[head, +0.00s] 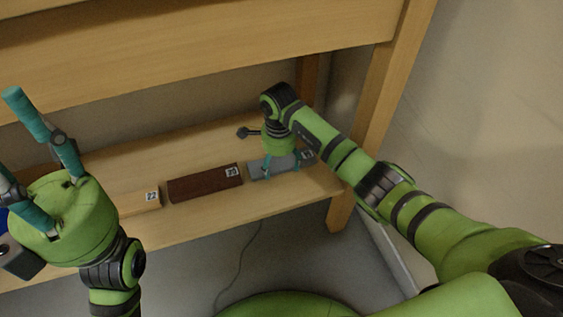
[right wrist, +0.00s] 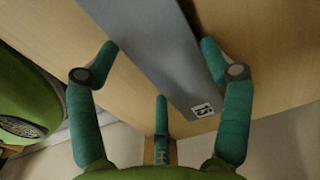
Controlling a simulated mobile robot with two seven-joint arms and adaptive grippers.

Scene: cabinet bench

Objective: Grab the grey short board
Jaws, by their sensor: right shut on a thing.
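The grey short board (head: 262,167) lies on the lower shelf at its right end, with a small number label at its right end. My right gripper (head: 280,166) reaches down on it from above, with its teal fingers on both sides. In the right wrist view the grey board (right wrist: 160,55) runs between the fingers of my right gripper (right wrist: 162,65), which is shut on it. The board appears to rest on the shelf. My left gripper (head: 14,140) is raised at the left with its fingers spread, open and empty, partly out of frame.
A dark brown board (head: 205,184) lies left of the grey one, and a light wooden board (head: 138,202) lies further left, partly behind my left gripper. The bench's upper beam (head: 200,45) passes above the shelf (head: 215,150). A leg (head: 378,95) stands close to my right arm.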

